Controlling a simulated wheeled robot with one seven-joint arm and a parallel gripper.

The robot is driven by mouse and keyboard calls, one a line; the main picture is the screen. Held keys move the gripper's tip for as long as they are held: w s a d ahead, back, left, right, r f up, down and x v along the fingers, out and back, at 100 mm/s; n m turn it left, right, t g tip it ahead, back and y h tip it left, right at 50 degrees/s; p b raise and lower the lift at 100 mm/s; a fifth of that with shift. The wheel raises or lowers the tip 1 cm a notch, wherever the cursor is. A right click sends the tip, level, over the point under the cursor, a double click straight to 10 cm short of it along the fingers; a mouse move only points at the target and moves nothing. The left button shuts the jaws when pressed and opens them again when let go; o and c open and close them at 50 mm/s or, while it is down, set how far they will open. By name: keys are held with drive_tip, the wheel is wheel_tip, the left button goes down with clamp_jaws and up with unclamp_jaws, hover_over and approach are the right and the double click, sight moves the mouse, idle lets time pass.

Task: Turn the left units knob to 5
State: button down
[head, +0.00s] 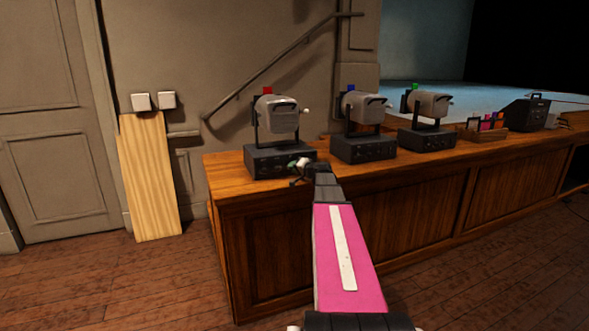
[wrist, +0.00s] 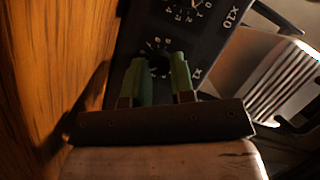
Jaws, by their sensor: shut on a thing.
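The left lamp's black control box (head: 262,160) stands at the left end of the wooden desk, under a grey lamp with a red top. My gripper (head: 301,164) is at the front of this box. In the wrist view my gripper (wrist: 157,62) has its two green fingers on either side of the dark units knob (wrist: 158,68) and is shut on it. White dial numbers ring the knob, with an X1 mark (wrist: 195,75) beside it. The fingers hide part of the dial, and I cannot read the setting. The X10 dial (wrist: 190,8) is partly in view above.
Two more lamps on control boxes stand to the right, one with a blue top (head: 362,148) and one with a green top (head: 427,138). The wooden desk (head: 225,185) has bare surface at its left end. A pale board (head: 149,180) leans on the wall.

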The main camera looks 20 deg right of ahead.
drive_tip(key=shift+m, duration=0.4)
idle(0.3)
drive_tip(key=c, duration=1)
unclamp_jaws()
drive_tip(key=shift+s, duration=0.1)
drive_tip(key=v, duration=1)
drive_tip(key=shift+s+d+f, duration=0.2)
drive_tip(key=shift+s, duration=0.05)
